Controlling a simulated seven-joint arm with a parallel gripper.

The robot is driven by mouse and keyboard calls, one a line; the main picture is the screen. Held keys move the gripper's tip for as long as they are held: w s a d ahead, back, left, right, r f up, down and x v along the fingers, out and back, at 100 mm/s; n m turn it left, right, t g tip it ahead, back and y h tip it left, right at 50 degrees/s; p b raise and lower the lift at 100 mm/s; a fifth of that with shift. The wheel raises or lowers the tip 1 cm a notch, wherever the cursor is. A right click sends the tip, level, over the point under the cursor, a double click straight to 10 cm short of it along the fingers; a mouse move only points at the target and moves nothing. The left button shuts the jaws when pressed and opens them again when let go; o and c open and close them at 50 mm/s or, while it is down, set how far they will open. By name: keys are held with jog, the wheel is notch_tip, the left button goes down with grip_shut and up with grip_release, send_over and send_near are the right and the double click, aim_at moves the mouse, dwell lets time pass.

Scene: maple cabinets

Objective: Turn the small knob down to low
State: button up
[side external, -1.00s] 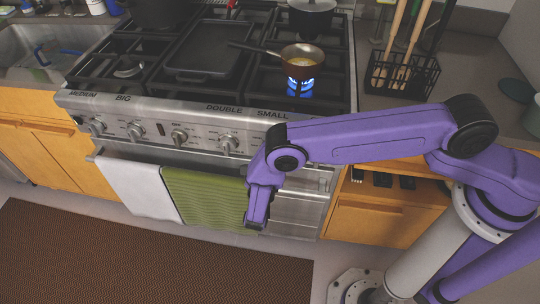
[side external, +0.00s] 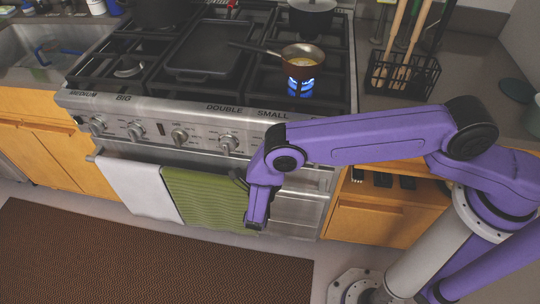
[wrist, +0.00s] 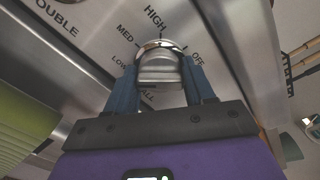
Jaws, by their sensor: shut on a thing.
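The small knob (wrist: 160,64) is a round metal knob in the wrist view, with HIGH, MED, LOW and OFF printed around it. My gripper (wrist: 161,72) is shut on it, one blue finger at each side. Which label the knob points to is hard to tell. In the side external view the purple arm hides the knob and most of the gripper; a dark part of the gripper (side external: 238,178) shows beside the towel. A blue flame (side external: 301,87) burns under a small pan (side external: 302,56) on the right front burner.
Other knobs (side external: 228,144) sit left along the stove front (side external: 200,118). A green towel (side external: 205,200) and a white towel (side external: 140,188) hang from the oven handle below. A utensil rack (side external: 403,76) stands on the right counter.

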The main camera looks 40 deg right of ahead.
jog(key=o, duration=1)
jog(key=shift+a, duration=0.1)
jog(key=v, duration=1.7)
jog(key=shift+s+a+r, duration=0.1)
jog(key=shift+s, duration=0.1)
